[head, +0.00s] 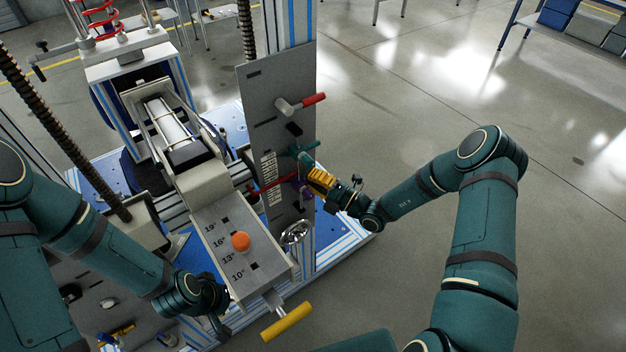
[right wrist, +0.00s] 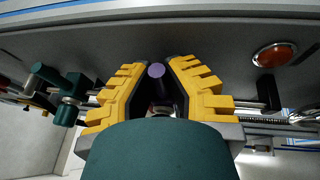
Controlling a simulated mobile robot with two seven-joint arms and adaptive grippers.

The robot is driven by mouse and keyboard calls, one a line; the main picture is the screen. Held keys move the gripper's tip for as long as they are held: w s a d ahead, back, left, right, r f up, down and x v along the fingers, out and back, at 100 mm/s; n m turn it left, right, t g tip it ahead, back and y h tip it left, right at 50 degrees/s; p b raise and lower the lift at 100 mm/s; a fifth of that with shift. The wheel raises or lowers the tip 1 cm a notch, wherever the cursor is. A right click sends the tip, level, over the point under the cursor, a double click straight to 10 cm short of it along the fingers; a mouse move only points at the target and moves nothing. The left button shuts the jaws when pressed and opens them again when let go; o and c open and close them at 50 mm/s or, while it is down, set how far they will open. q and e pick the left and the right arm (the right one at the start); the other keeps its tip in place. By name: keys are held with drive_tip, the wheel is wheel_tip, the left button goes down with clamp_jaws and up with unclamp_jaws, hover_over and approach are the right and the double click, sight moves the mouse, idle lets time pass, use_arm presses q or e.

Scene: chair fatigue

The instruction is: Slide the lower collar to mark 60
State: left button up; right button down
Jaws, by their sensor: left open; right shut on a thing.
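My right gripper (head: 312,186), with yellow fingers, is at the grey upright panel (head: 262,90). In the right wrist view its fingers (right wrist: 160,80) are closed around a purple knob (right wrist: 156,71). The purple knob also shows in the head view (head: 304,193), partly hidden by the fingers. White scale labels (head: 269,165) are on the panel left of it, too small to read. The collar body behind the knob is hidden, so I cannot tell its mark. My left gripper (head: 219,322) is open and empty, low beside the sloping plate.
A teal handle (head: 306,147) is just above my right gripper. A sloping plate (head: 215,215) carries an orange knob (head: 240,241); a yellow handle (head: 286,322) sticks out below.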

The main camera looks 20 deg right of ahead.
drive_tip(key=c, duration=1)
unclamp_jaws()
drive_tip(key=v, duration=1.2)
drive_tip(key=shift+a+f, duration=0.1)
drive_tip(key=shift+a, duration=0.05)
